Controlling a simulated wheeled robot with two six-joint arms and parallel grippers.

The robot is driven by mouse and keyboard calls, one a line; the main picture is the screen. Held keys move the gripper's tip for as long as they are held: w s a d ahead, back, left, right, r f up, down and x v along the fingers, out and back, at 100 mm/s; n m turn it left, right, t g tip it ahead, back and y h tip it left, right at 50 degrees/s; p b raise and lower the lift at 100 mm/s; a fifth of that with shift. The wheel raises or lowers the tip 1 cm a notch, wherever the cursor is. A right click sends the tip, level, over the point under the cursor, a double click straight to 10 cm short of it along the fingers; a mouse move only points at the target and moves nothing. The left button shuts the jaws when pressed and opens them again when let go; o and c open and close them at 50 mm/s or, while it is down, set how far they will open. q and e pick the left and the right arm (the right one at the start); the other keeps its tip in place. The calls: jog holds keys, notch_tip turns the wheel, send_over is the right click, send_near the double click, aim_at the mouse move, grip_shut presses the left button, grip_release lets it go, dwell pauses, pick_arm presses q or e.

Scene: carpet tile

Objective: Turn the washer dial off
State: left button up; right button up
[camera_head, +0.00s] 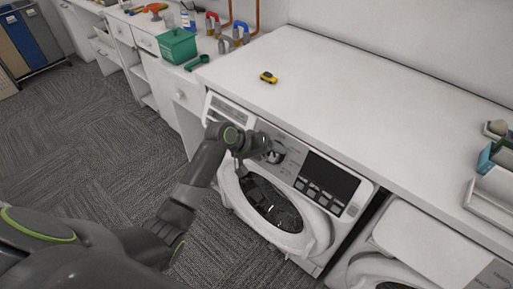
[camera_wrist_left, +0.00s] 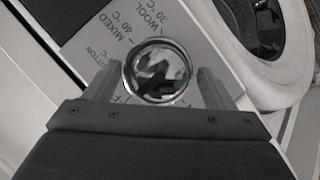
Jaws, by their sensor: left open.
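The washer (camera_head: 318,228) stands under the white counter, with its round door at the front. Its dial (camera_head: 274,156) is a shiny round knob on the control panel, partly hidden by my gripper in the head view. In the left wrist view the dial (camera_wrist_left: 157,70) has a chrome rim, with printed labels such as MIXED, WOOL and COTTON around it. I cannot tell which setting it points to. My left gripper (camera_head: 265,150) is open at the panel. In the wrist view its fingers (camera_wrist_left: 158,82) stand on either side of the dial, with visible gaps. My right gripper is not in view.
The white counter (camera_head: 350,100) runs above the washer, with a small yellow toy car (camera_head: 268,77) on it. A green box (camera_head: 177,45) and tools sit at the far left end. A second machine (camera_head: 395,265) stands to the right. Carpet floor lies open at left.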

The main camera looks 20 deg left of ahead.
pick_arm(q)
jog(key=b+v, duration=0.1)
jog(key=v, duration=1.6)
jog(key=shift+s+a, duration=0.1)
